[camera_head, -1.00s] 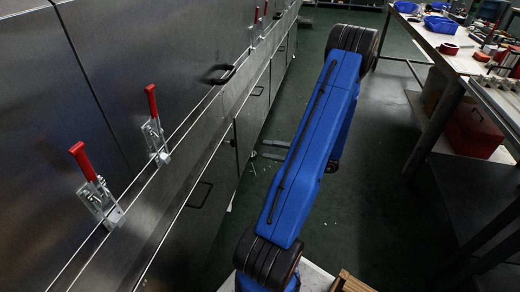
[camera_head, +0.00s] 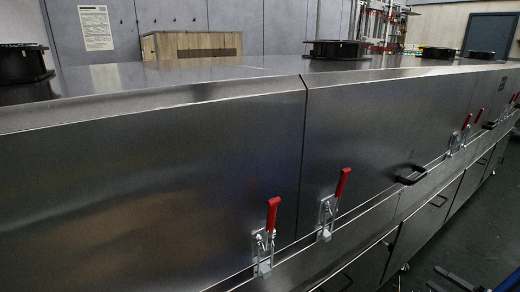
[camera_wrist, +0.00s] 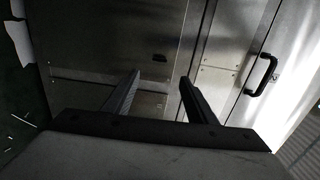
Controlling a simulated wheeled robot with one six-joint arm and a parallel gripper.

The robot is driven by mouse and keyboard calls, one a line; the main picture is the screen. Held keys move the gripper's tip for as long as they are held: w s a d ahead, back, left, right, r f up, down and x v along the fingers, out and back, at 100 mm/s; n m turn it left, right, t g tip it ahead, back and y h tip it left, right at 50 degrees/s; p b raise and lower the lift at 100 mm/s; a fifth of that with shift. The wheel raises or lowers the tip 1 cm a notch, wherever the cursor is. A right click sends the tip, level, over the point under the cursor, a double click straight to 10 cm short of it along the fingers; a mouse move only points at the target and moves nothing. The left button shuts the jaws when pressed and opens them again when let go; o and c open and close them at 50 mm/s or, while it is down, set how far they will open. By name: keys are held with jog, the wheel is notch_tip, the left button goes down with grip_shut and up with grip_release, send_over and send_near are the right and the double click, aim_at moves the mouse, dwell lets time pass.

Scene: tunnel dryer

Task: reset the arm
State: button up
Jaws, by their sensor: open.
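My gripper (camera_wrist: 158,85) shows in the wrist view with its two dark fingers spread apart. It is open, and nothing is between the fingers. Beyond the fingers is a metal panel (camera_wrist: 100,40) of a cabinet or machine. The gripper is not visible in the head view. A small blue piece, probably part of my arm, shows at the bottom right corner of the head view; the rest of the arm is out of that view.
The long steel dryer (camera_head: 150,160) fills most of the head view. Red-handled toggle clamps (camera_head: 272,215) and a black handle (camera_head: 411,175) stick out from its side. Black round fans (camera_head: 335,49) sit on top. A black handle (camera_wrist: 262,75) shows in the wrist view.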

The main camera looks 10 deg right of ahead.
jog(key=w+a+r+n+g+y, duration=0.1)
jog(key=w+a+r+n+g, duration=0.2)
jog(key=a, duration=0.5)
jog(key=w+a+r+n+g+y, duration=0.1)
jog(key=w+a+r+n+g, duration=0.1)
jog(key=a+r+g, duration=0.55)
jog(key=w+a+r+n+g+y, duration=0.2)
jog(key=a+r+n+g, duration=0.1)
jog(key=a, duration=0.7)
jog(key=s+a+r+n+t+h, duration=0.1)
jog(key=s+a+r+n+h, duration=0.1)
jog(key=s+a+r+h, duration=0.3)
jog(key=s+a+r+n+h, duration=0.3)
jog(key=s+a+r+h, duration=0.3)
jog(key=a, duration=0.5)
jog(key=shift+s+a+r+t, duration=0.35)
jog(key=shift+s+r, duration=0.2)
jog(key=shift+r, duration=0.25)
